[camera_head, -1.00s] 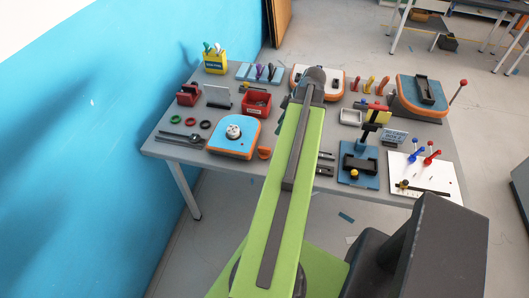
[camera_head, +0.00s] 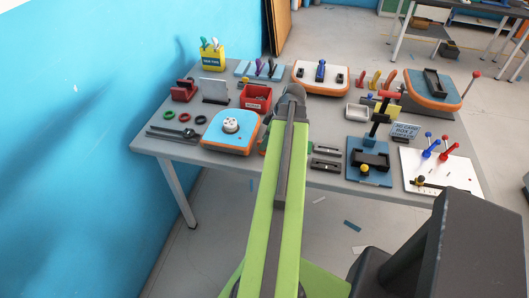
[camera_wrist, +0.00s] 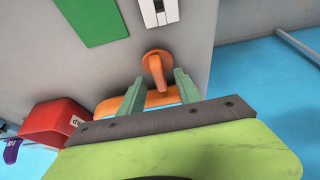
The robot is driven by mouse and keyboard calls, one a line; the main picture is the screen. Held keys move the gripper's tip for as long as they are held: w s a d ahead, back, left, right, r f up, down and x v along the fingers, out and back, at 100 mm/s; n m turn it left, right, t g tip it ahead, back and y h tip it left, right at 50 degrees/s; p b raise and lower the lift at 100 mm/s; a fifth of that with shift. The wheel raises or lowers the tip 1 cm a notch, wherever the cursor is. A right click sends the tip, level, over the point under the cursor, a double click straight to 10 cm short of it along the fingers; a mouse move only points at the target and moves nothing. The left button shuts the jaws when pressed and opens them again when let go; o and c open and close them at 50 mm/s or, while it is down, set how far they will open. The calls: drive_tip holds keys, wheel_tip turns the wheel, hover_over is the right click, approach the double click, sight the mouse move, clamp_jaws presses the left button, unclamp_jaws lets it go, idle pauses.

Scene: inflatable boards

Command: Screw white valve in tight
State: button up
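The white valve (camera_head: 231,125) is a round knob with small dark marks on top. It sits on a blue board with an orange edge (camera_head: 213,147) on the left half of the table. My gripper (camera_wrist: 159,78) is open in the wrist view, its two green fingers apart. An orange hooked piece (camera_wrist: 156,64) shows between and just beyond the fingertips, and I see no grip on it. An orange-and-blue edge shows behind the fingers. The valve cannot be made out in the wrist view. In the head view my arm's end is right of the board, and its fingers are mostly hidden.
A red bin (camera_head: 256,97) stands behind the board. Green, red and blue rings (camera_head: 186,118) lie to its left. A blue base with a tall red-topped clamp (camera_head: 370,160) and a white board with pins (camera_head: 440,165) stand right. A blue wall (camera_head: 70,130) is left.

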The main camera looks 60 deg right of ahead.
drive_tip(key=shift+b+x, duration=0.35)
drive_tip(key=shift+x, duration=0.7)
drive_tip(key=shift+s+r, duration=0.1)
drive_tip(key=shift+r, duration=0.05)
drive_tip(key=shift+c, duration=0.3)
clamp_jaws()
drive_tip(key=shift+r+p, duration=0.1)
drive_tip(key=shift+p, duration=0.2)
